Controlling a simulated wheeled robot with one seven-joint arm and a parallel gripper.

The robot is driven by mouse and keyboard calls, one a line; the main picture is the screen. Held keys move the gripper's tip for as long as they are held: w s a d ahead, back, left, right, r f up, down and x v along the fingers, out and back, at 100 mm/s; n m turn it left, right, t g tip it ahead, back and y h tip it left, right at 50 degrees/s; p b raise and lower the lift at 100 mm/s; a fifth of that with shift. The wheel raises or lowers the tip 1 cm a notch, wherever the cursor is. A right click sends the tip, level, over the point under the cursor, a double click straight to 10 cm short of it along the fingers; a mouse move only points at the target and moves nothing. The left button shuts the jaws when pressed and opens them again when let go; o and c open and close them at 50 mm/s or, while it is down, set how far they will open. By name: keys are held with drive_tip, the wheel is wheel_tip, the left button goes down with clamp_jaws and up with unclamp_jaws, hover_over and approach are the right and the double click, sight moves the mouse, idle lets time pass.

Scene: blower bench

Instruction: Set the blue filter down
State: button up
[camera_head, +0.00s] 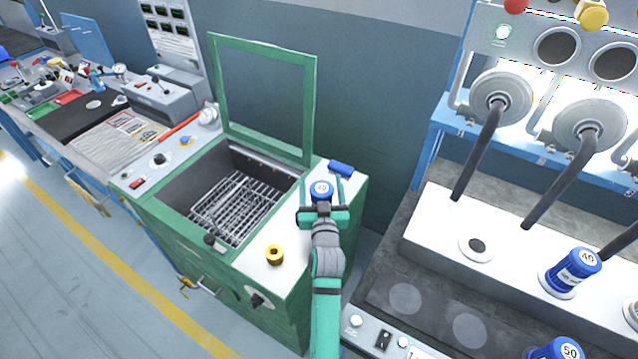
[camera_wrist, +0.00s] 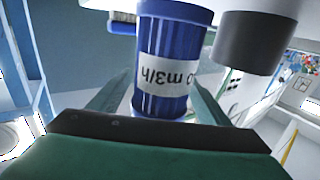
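The fingers look wider apart than the filter, so the gripper appears open. In the wrist view the filter (camera_wrist: 165,70) fills the middle between the fingers, its label upside down. Whether its base touches the white top is hard to tell.
Left is an open well with a wire rack (camera_head: 235,205) under a raised green-framed lid (camera_head: 262,95). More blue filters (camera_head: 572,270) stand on the right-hand bench.

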drive_tip(key=shift+r, duration=0.3)
drive_tip(key=shift+o, duration=0.5)
drive_tip(key=s, duration=1.1)
drive_tip(key=shift+s+a+f, duration=0.1)
drive_tip(key=shift+s+a, duration=0.15)
drive_tip(key=shift+s, duration=0.1)
drive_tip(key=shift+s+f, duration=0.35)
drive_tip(key=shift+s, duration=0.05)
drive_tip(key=shift+s+d+f, duration=0.1)
drive_tip(key=shift+s+f, duration=0.35)
drive_tip(key=shift+f, duration=0.05)
drive_tip(key=shift+w+d, duration=0.15)
drive_tip(key=shift+w, duration=2.65)
drive_tip(key=shift+w+r, duration=0.1)
drive_tip(key=shift+w, duration=2.45)
